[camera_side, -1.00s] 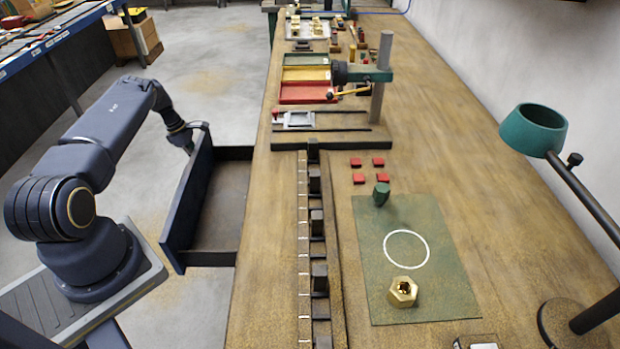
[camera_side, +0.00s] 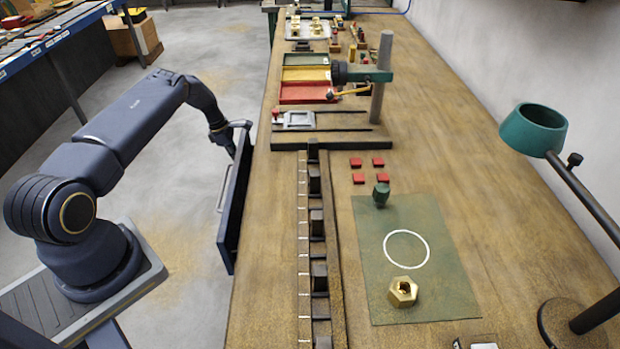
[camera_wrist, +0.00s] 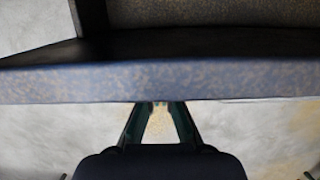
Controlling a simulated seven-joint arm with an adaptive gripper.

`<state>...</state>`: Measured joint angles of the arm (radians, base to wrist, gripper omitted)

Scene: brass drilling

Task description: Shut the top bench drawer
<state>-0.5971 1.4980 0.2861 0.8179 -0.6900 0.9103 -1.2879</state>
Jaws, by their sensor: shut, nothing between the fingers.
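The top bench drawer shows in the side view as a dark blue front panel (camera_side: 234,200) close along the left edge of the workbench (camera_side: 262,250). Only a narrow dark gap shows between panel and bench, and the inside is mostly hidden. My gripper (camera_side: 236,150) is at the far end of the panel, on its outer side, and seems to touch it. In the wrist view the drawer front (camera_wrist: 160,82) spans the picture, and the fingers of my gripper (camera_wrist: 160,106) reach its lower edge. The fingers hold nothing; their tips are partly hidden.
On the bench stand a drill stand (camera_side: 380,80), red and yellow trays (camera_side: 305,75), a slotted rail (camera_side: 318,240) and a green mat (camera_side: 430,270) with a brass nut (camera_side: 403,292). A lamp (camera_side: 535,130) stands at right.

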